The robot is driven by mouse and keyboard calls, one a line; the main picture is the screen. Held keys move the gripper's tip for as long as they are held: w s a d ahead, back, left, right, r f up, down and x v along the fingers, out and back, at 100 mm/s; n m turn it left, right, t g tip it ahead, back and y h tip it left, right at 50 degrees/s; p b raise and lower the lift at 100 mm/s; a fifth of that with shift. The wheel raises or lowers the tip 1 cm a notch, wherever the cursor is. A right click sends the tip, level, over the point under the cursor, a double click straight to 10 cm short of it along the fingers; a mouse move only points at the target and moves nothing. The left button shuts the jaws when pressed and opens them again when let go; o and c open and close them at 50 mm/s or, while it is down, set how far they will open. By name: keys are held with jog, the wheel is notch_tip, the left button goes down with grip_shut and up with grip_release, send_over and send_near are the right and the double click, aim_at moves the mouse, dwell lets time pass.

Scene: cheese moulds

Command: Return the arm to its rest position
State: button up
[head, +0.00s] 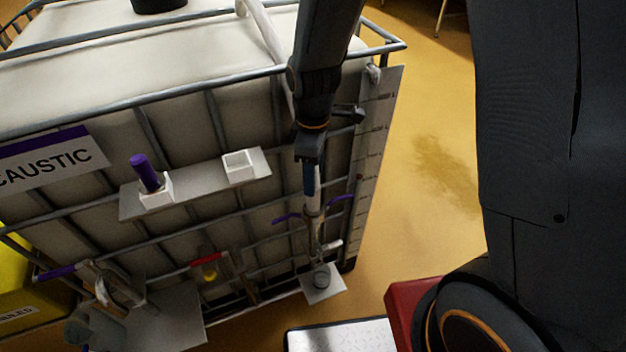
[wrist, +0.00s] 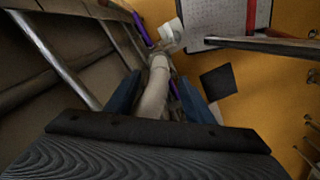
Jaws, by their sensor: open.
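My gripper (head: 311,188) hangs down in front of the right end of the caged tank in the head view. Its blue fingers are apart in the wrist view (wrist: 158,92). A pale pipe-like fitting (wrist: 155,88) shows between them, with purple parts (wrist: 141,30) and a white end piece (wrist: 170,36) beyond. In the head view the fitting (head: 313,228) is just below the fingertips, with purple levers on both sides. I cannot tell whether the fingers touch it. My arm comes down from the top of the head view.
The tank (head: 150,105) has metal cage bars and a CAUSTIC sign (head: 50,158). A grey shelf (head: 205,180) holds a purple cylinder (head: 146,172) in one white socket and an empty socket (head: 238,166). A small plate (head: 336,287) sits below. Yellow floor (head: 430,230) lies open at right.

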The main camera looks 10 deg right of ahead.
jog(key=shift+r, duration=0.1)
dwell(0.6)
jog(key=s+d+r+m, duration=0.3)
jog(key=d+r+m, duration=0.1)
jog(key=d+m, duration=0.2)
jog(key=s+d+r+m+t, duration=0.1)
jog(key=s+d+r+m, duration=0.3)
jog(key=m, duration=0.4)
jog(key=d+r, duration=0.1)
jog(key=d, duration=0.1)
jog(key=shift+s+d+r, duration=0.15)
jog(key=shift+s+d, duration=0.15)
jog(key=shift+d, duration=0.1)
